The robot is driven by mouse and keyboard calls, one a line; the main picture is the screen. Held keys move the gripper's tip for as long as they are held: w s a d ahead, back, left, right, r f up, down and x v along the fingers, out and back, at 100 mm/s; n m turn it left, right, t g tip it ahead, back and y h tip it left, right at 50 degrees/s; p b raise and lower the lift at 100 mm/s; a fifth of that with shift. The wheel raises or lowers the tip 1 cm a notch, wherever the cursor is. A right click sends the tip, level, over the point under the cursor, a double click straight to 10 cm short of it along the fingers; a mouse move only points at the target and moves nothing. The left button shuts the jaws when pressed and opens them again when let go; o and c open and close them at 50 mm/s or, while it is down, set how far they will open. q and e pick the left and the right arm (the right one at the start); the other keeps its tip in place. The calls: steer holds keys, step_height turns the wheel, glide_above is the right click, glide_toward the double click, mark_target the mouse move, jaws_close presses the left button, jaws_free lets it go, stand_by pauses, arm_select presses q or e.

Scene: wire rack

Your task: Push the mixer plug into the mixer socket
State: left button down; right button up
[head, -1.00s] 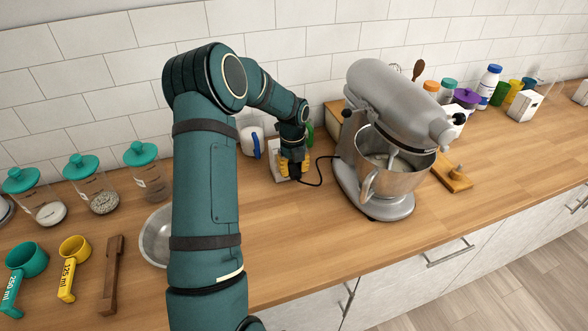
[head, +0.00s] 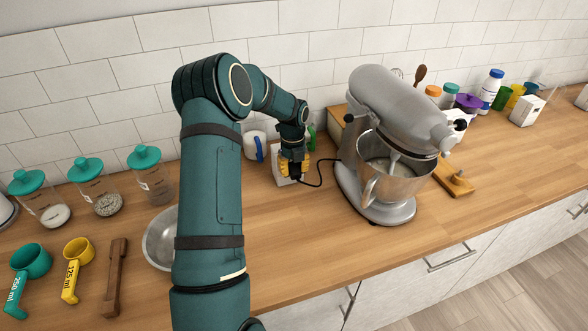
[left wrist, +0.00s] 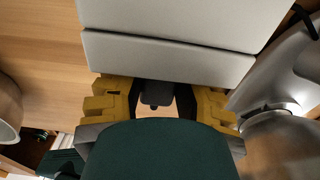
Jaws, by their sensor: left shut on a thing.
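My left gripper (head: 293,169) has yellow fingers and is shut on the black mixer plug (head: 297,179), close above the counter. In the left wrist view the plug (left wrist: 155,94) sits between the two yellow fingers. The mixer socket is a pale box (head: 277,174) behind and beside the fingers, partly hidden by them. In the left wrist view the pale box (left wrist: 170,57) fills the top, directly against or very near the plug's front. I cannot tell whether the pins are inside; the socket holes are hidden. My right gripper is not in view.
The grey stand mixer (head: 397,110) with its steel bowl (head: 392,175) stands right of the gripper, and a black cord (head: 322,172) runs toward it. A white-and-blue object (head: 255,146) stands left of the socket. A steel bowl (head: 160,240) is partly behind my arm.

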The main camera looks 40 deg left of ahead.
mark_target(292, 165)
arm_select(q)
steer(key=shift+a, duration=0.1)
steer(key=c, duration=0.6)
jaws_free()
steer(key=shift+w+a, duration=0.1)
steer(key=shift+c, duration=0.2)
steer(key=shift+r, duration=0.1)
step_height(292, 165, up, 12)
steer(key=shift+a, duration=0.15)
steer(key=shift+f, duration=0.2)
